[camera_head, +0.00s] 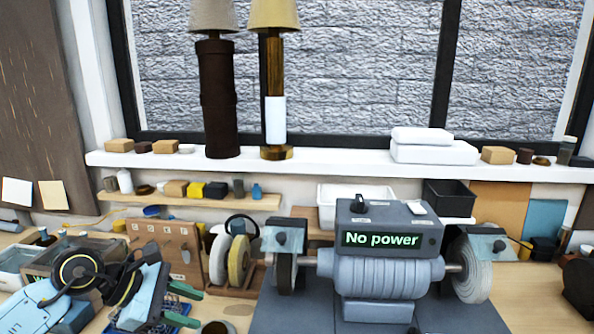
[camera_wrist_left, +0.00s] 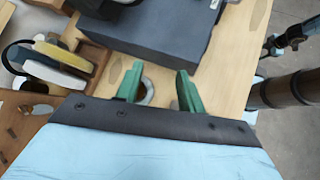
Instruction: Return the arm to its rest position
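My left arm (camera_head: 35,305) comes in low at the left in the head view. My left gripper (camera_head: 192,305) is over the bench, left of the grinder, with its two green fingers apart. In the left wrist view the same gripper (camera_wrist_left: 160,76) is open, with nothing held between the fingers. A grey ring-like piece (camera_wrist_left: 148,92) shows below, partly hidden by a finger. My right gripper is not in view.
A bench grinder (camera_head: 388,275) with a "No power" display stands right of the left gripper. Grinding discs (camera_head: 238,260) stand in a wooden rack behind the gripper. Two lamps (camera_head: 218,100) stand on the window sill (camera_head: 340,168). Bare bench (camera_wrist_left: 235,70) lies right of the fingers in the wrist view.

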